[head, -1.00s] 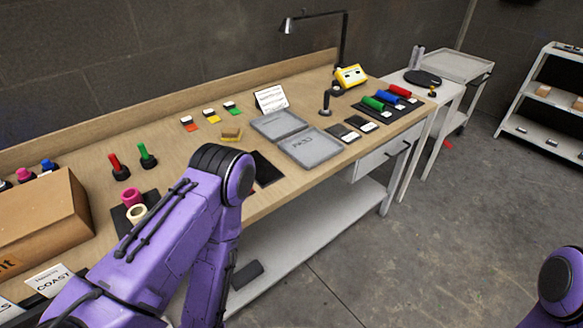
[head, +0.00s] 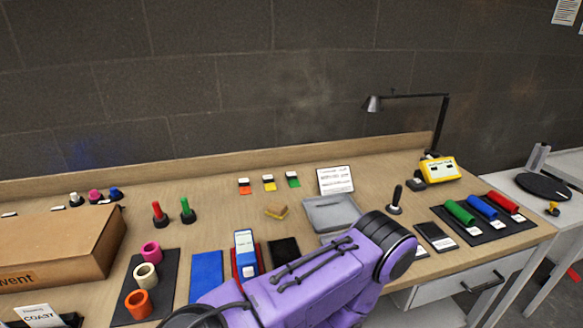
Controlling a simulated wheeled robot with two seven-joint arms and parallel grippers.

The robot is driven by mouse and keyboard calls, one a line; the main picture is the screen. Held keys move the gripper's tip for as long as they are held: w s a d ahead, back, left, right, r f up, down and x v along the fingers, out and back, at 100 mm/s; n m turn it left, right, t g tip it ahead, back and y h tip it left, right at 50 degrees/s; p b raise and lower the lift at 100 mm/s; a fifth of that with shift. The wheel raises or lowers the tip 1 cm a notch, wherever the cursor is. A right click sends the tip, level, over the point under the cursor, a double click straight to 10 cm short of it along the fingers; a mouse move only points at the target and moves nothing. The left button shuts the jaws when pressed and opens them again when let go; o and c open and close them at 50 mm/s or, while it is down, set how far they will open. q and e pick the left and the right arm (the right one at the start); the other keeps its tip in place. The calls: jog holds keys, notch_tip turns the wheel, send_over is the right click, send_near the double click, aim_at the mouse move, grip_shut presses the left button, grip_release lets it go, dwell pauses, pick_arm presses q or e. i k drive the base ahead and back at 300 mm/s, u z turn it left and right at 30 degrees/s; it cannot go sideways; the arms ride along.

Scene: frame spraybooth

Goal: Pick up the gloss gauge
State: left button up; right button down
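A small blue and white handheld device (head: 245,254), which looks like the gloss gauge, sits on a red panel (head: 261,262) on the bench. A blue panel (head: 206,275) lies to its left and a black panel (head: 284,252) to its right. A yellow boxy instrument (head: 440,169) stands at the back right; no label on either is readable. Neither gripper is in view.
A cardboard box (head: 60,245) and a dark mat with colored rings (head: 144,277) stand left. A black lamp (head: 440,115), a stamp-like handle (head: 395,198) and colored rollers (head: 478,206) stand right.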

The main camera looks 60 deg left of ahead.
aim_at(246, 255)
jog(key=u, duration=0.05)
jog(key=i, duration=0.25)
jog(key=u, duration=1.05)
